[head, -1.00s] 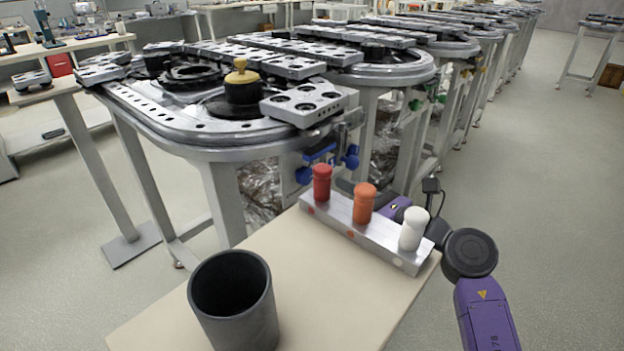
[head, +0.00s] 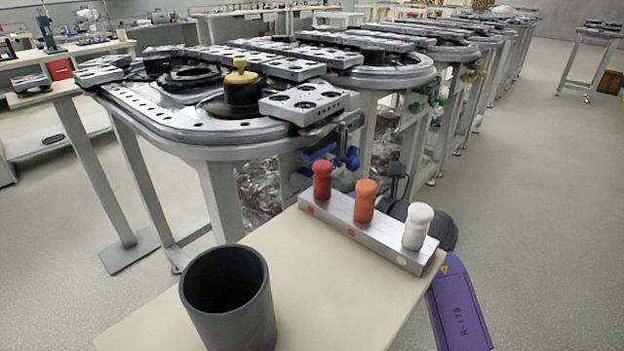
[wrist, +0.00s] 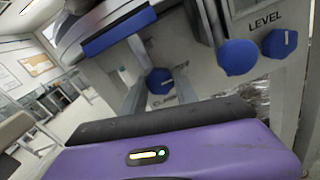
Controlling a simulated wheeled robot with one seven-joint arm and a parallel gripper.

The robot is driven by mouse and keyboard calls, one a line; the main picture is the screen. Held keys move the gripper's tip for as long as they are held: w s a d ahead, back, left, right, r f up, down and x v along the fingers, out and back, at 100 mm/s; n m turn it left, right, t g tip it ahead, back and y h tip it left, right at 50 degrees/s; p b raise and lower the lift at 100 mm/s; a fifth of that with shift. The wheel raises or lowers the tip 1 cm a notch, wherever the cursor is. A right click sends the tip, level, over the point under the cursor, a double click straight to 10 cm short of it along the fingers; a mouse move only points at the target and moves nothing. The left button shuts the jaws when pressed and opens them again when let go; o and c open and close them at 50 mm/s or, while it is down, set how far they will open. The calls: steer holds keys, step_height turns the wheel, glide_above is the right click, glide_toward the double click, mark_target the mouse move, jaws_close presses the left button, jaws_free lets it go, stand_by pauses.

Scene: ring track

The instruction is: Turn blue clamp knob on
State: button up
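In the wrist view, a blue knob (wrist: 160,81) sits on the grey panel under the table edge, with a partly covered label below it that seems to read CLAMP. A larger blue knob (wrist: 237,57) stands out nearer the camera. Blue knobs (head: 351,159) also show small at the table's corner in the head view. My purple hand (wrist: 205,150) with its dark edge fills the bottom of the wrist view, below the knobs.
A beige table (head: 330,290) in front carries a dark cup (head: 228,300) and a metal block (head: 375,238) with red, orange and white pegs. The ring track table (head: 200,140) stands behind. A blue bar (wrist: 118,31) juts out above the knobs. Open floor lies right.

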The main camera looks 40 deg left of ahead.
jaws_close()
steer(key=shift+r+m+p, duration=0.1)
steer(key=shift+m+p, duration=0.2)
steer(key=shift+p, duration=0.2)
steer(key=m+p, duration=0.1)
steer(key=p, duration=0.1)
steer(key=m+p, duration=0.1)
steer(key=shift+r+m+p, duration=0.2)
steer(key=shift+m+p, duration=0.1)
steer(key=shift+p, duration=0.05)
steer(key=m+p, duration=0.4)
steer(key=shift+w+f, duration=0.1)
steer(key=m+p, duration=0.4)
steer(key=m, duration=0.2)
steer(key=shift+f, duration=0.1)
steer(key=shift+f+m+p, duration=0.2)
steer(key=shift+m+p, duration=0.9)
steer(key=shift+m, duration=1.4)
